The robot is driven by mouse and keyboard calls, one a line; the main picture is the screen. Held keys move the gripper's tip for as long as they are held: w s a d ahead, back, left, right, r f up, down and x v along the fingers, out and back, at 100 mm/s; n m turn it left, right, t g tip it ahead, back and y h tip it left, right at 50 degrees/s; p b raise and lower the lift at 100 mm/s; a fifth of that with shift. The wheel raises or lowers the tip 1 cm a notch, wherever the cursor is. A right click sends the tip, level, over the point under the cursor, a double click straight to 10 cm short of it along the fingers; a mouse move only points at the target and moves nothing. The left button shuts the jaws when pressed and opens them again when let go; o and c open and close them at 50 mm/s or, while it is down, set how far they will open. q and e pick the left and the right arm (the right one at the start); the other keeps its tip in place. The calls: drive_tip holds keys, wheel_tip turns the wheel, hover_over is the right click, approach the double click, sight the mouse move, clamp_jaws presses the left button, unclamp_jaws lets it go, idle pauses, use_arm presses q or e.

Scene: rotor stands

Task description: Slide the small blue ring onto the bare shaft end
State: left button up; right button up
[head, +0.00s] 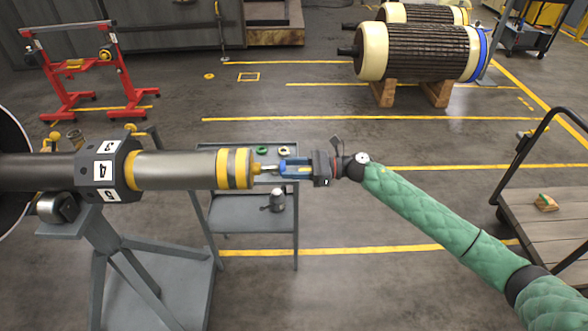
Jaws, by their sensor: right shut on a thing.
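The rotor lies level on a grey stand at the left, its grey shaft (175,170) pointing right. Near its right end are yellow and grey bands (235,168), and a thin bare shaft end (262,169) sticks out beyond them. My right gripper (284,168) comes from the right, level with the shaft end and pointing at it. It is shut on the small blue ring (283,166), which shows small between the fingertips. The ring looks close to the shaft tip; I cannot tell whether they touch. My left gripper is not in view.
A grey trolley (235,212) below holds a green ring (262,150), a pale ring (284,150) and a metal cup-like part (277,202). A red stand (85,65) is at back left, a large rotor (420,50) at back right, and a cart (545,215) at right.

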sight(275, 169)
drive_tip(key=shift+a+b, duration=0.7)
drive_tip(key=shift+a, duration=1.85)
idle(0.6)
drive_tip(key=o, duration=1.5)
drive_tip(key=shift+d, duration=0.1)
drive_tip(key=shift+d+f+b, duration=0.1)
drive_tip(key=shift+d+b, duration=0.25)
drive_tip(key=shift+d, duration=0.05)
drive_tip(key=shift+d+b, duration=2.2)
drive_tip(key=shift+d, duration=1.8)
drive_tip(key=shift+c, duration=0.3)
